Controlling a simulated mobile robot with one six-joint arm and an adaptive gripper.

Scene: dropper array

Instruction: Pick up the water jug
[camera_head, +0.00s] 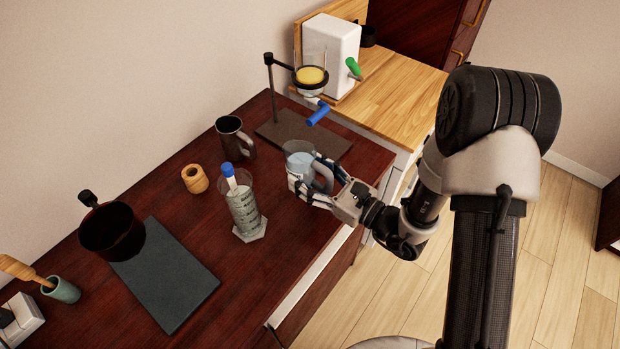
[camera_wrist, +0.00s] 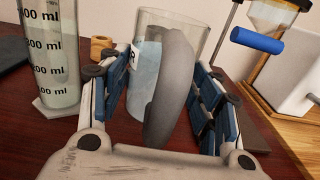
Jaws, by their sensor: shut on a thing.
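The water jug (camera_head: 298,158) is clear with bluish water inside and a grey handle. It stands upright at the right part of the dark red-brown counter (camera_head: 282,228); I cannot tell whether its base touches the wood. My gripper (camera_head: 318,186) reaches it from the right and is shut on the jug's handle. In the wrist view, the jug (camera_wrist: 147,72) shows between the blue-padded fingers of my gripper (camera_wrist: 165,100), with the grey handle (camera_wrist: 174,85) in front. The lower part of the jug is partly hidden by the handle and my gripper.
A graduated cylinder (camera_head: 244,208) with a blue-capped item stands left of the jug. A dark mug (camera_head: 231,135), wooden ring-like piece (camera_head: 195,179) and stand with blue handle (camera_head: 273,100) are behind. A dark pot (camera_head: 111,232) and slate board (camera_head: 168,275) lie farther left.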

